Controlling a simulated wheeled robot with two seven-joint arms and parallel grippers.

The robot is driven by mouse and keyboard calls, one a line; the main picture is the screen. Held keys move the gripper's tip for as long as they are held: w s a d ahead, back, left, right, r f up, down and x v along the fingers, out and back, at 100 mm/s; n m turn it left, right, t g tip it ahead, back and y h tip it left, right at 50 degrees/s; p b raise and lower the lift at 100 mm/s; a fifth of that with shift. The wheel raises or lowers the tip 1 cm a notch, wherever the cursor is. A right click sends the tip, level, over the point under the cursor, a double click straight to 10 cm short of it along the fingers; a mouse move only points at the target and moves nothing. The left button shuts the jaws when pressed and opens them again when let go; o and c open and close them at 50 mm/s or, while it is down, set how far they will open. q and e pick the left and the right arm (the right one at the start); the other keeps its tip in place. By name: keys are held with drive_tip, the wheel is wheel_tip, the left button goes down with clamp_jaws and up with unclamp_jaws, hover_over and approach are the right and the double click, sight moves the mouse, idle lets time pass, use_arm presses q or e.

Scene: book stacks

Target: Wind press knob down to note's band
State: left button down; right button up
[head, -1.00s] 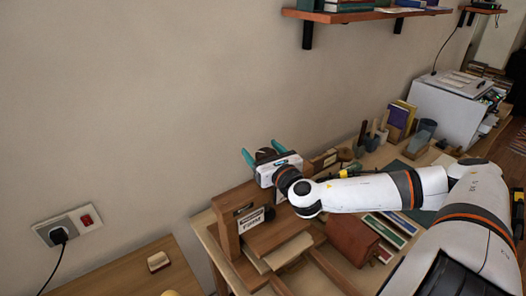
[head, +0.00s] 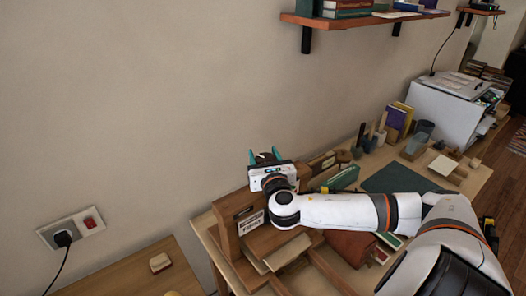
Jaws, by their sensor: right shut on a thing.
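The wooden book press (head: 228,228) stands at the left end of the workbench, by the wall. A white note (head: 251,222) with dark print is on the press's front; its print is too small to read surely now. My right gripper (head: 265,156) is above the press, its teal fingers pointing up and away in the picture. It is shut on the dark press knob (head: 265,158), which is mostly hidden behind the gripper's white body. The knob's height against any band on the note cannot be made out. My left gripper is not in view.
The workbench holds a brown book block (head: 350,246), a green mat (head: 400,183), upright books (head: 398,120) and a white machine (head: 445,105) at the right. A wall shelf (head: 365,18) hangs above. A lower wooden table (head: 125,268) is at the left, with a small block (head: 159,263).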

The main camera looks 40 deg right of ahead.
drive_tip(key=m+g+h+p, duration=0.1)
drive_tip(key=h, duration=0.1)
drive_tip(key=m+g+h+p, duration=0.1)
drive_tip(key=m+g, duration=0.1)
drive_tip(key=m+g+h+p, duration=0.1)
drive_tip(key=g+h+p, duration=0.1)
drive_tip(key=shift+s+d+r+m+h, duration=0.15)
drive_tip(key=shift+d+r+m+h, duration=0.15)
drive_tip(key=shift+m, duration=0.1)
drive_tip(key=shift+s+d+m+g+h+p, duration=0.1)
drive_tip(key=shift+s+m+g+h+p, duration=0.05)
drive_tip(key=shift+m+g+h+p, duration=1.05)
drive_tip(key=shift+s+d+m+g+h+p, duration=0.15)
drive_tip(key=shift+m+g+p, duration=0.3)
drive_tip(key=shift+m+g, duration=0.8)
drive_tip(key=shift+n+g, duration=0.25)
drive_tip(key=shift+g, duration=0.2)
drive_tip(key=o, duration=1)
drive_tip(key=shift+c, duration=0.2)
drive_tip(key=shift+f, duration=0.15)
drive_tip(key=shift+a, duration=0.1)
drive_tip(key=shift+s+a+f, duration=0.1)
drive_tip(key=shift+a, duration=0.05)
drive_tip(key=b+v, duration=0.2)
drive_tip(key=v, duration=0.9)
drive_tip(key=shift+a+b, duration=0.3)
